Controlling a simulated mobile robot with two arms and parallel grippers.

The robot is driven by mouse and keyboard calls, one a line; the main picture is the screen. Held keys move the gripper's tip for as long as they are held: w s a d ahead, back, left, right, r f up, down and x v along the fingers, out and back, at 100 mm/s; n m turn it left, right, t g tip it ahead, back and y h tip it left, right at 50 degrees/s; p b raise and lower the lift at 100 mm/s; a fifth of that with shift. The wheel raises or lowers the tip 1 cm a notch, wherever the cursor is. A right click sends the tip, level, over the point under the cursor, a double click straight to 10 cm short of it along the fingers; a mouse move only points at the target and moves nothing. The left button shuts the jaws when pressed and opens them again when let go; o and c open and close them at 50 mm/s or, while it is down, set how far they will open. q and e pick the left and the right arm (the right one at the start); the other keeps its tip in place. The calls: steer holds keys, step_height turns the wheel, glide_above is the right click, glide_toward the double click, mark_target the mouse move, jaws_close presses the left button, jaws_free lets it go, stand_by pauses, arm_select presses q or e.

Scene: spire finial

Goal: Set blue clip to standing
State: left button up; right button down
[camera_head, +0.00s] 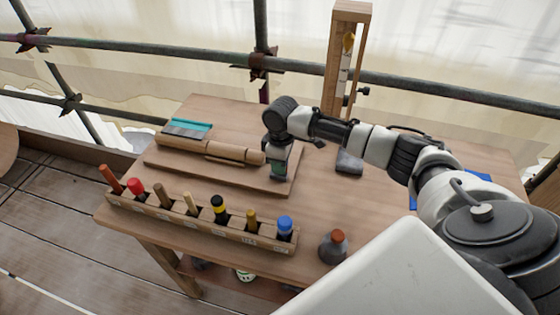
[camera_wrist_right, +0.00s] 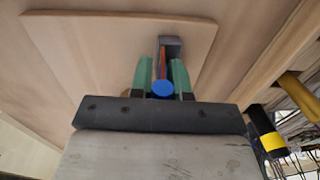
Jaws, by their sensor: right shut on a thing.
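My right gripper (camera_head: 277,174) points down over the right end of the wooden board (camera_head: 205,175) on the bench. In the wrist view its green fingers (camera_wrist_right: 162,80) are shut on a small part with a round blue end, which looks like the blue clip (camera_wrist_right: 162,90). A thin orange-red piece (camera_wrist_right: 162,62) runs from the blue end towards a grey block (camera_wrist_right: 171,46) at the board. Whether the clip is standing or lying cannot be told. The head view hides it behind the gripper. My left gripper is not in view.
A wooden rack (camera_head: 190,218) with several coloured-handled tools lines the bench's front edge. A rolling-pin-like wooden cylinder (camera_head: 208,150) lies along the board. A flask with a red-brown stopper (camera_head: 333,245) stands right of the rack. A tall wooden post (camera_head: 335,60) rises behind.

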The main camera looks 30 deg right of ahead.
steer(key=shift+s+a+r+p, duration=0.1)
steer(key=shift+s+r+p, duration=0.05)
steer(key=shift+r+p, duration=0.15)
steer(key=shift+f+t+h, duration=0.25)
steer(key=shift+t+h, duration=0.15)
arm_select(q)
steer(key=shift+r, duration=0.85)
arm_select(e)
steer(key=c, duration=1.1)
jaws_free()
step_height(320, 180, up, 11)
steer(key=shift+a+f+b, duration=0.1)
steer(key=shift+b, duration=0.2)
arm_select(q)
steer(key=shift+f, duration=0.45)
